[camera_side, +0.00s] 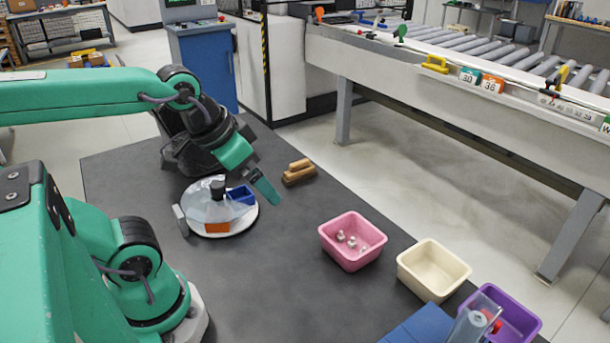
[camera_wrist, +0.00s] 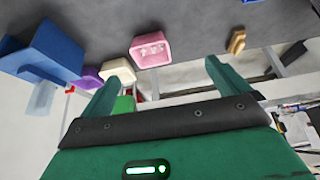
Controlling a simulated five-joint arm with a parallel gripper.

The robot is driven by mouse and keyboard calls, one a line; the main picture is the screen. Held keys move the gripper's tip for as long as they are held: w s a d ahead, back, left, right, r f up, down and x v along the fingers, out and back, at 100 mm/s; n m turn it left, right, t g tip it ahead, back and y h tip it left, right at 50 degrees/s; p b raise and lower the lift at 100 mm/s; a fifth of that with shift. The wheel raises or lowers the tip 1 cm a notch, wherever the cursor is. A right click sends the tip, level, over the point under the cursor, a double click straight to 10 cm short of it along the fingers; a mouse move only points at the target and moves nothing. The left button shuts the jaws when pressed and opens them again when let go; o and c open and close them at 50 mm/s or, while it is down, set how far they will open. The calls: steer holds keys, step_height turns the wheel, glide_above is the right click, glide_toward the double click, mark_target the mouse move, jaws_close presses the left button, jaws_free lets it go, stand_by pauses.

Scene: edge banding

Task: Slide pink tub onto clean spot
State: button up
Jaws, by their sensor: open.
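The pink tub (camera_side: 347,258) stands upright on the dark mat, right of centre, with several small pale pieces inside. It also shows in the wrist view (camera_wrist: 153,62), near the top centre. My gripper (camera_side: 268,191) is open and empty, above the mat to the left of the tub and apart from it. Both green fingers of my gripper (camera_wrist: 163,68) show spread in the wrist view. I cannot make out a marked clean spot on the mat.
A cream tub (camera_side: 428,286), a purple tub (camera_side: 518,322) and a blue block (camera_side: 425,325) stand to the right. A white round plate (camera_side: 214,233) carries a clear bottle and other items. Wooden pieces (camera_side: 299,173) lie behind. The mat's (camera_side: 285,270) middle front is clear.

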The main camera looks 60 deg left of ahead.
steer(key=shift+w, duration=0.15)
steer(key=c, duration=0.9)
steer(key=shift+w+d+r+m, duration=0.2)
steer(key=shift+w+d+m, duration=0.05)
steer(key=shift+w+m, duration=0.25)
steer(key=c, duration=0.7)
steer(key=w+m, duration=0.1)
steer(key=w+d+m+g, duration=0.1)
steer(key=w, duration=0.1)
steer(key=w+d+m, duration=0.1)
steer(key=shift+w+d+m, duration=0.1)
steer(key=shift+w+m, duration=0.25)
steer(key=shift+m, duration=0.05)
jaws_close()
steer(key=w+d+f+m+g, duration=0.4)
steer(key=w+d+f+m, duration=0.7)
steer(key=w+d+m, duration=0.2)
steer(key=shift+w+d+f+m+g, duration=0.3)
steer(key=shift+w, duration=0.55)
